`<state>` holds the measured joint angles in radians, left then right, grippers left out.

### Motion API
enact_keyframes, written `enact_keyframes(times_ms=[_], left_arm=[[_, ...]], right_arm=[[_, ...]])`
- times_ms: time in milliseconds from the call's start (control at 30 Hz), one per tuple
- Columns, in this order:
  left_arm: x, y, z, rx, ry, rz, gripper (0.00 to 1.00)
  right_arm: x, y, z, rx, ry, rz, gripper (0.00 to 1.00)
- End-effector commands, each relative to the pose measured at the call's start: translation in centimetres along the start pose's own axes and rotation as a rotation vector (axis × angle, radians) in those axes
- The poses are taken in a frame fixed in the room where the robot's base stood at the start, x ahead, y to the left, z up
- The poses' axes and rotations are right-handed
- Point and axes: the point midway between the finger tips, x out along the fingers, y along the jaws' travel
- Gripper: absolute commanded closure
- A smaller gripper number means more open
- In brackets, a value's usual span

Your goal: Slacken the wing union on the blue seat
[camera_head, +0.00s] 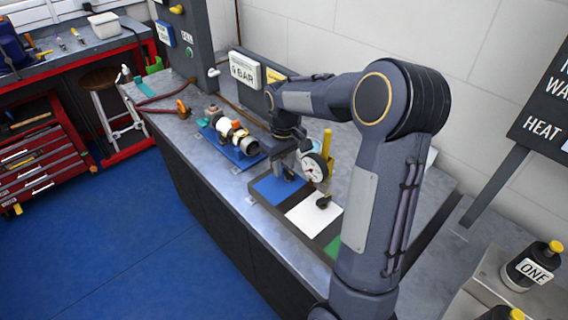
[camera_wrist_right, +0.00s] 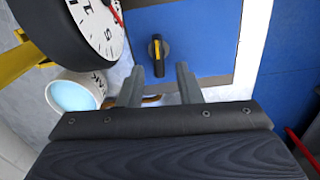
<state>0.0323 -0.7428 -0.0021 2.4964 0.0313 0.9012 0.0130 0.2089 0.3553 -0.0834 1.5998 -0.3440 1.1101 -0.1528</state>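The blue seat (camera_head: 268,192) is a flat blue panel on the bench in the head view. It fills the upper middle of the right wrist view (camera_wrist_right: 205,40). The wing union (camera_wrist_right: 157,55) on it is a small black knob with a yellow stripe, its wing pointing roughly up and down in that view. My right gripper (camera_wrist_right: 160,84) is open and empty. Its two fingers are spread to either side of the union's line, just short of it in the picture, not touching it. In the head view my right arm reaches down over the blue seat. My left gripper is not in view.
A round dial gauge (camera_head: 314,167) and a yellow post (camera_head: 327,143) stand close beside my right gripper. A cup with light blue liquid (camera_wrist_right: 72,96) is near the left finger. A white seat (camera_head: 308,217) with a black knob adjoins the blue one.

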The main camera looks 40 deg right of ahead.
Motion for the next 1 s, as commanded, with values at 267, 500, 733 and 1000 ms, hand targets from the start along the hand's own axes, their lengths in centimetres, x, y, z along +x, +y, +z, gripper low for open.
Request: enact_keyframes(times_ms=[267, 500, 733, 1000], left_arm=[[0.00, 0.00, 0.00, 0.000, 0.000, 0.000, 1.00], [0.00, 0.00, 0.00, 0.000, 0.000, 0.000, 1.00], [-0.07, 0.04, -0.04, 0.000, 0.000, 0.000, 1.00], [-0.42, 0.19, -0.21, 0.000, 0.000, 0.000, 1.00]], right_arm=[[-0.01, 0.00, 0.00, 0.000, 0.000, 0.000, 0.84], [-0.03, -0.01, 0.00, 0.000, 0.000, 0.000, 1.00], [-0.07, -0.05, -0.01, -0.022, 0.000, 0.000, 1.00], [-0.15, -0.30, -0.02, -0.154, 0.001, 0.000, 1.00]])
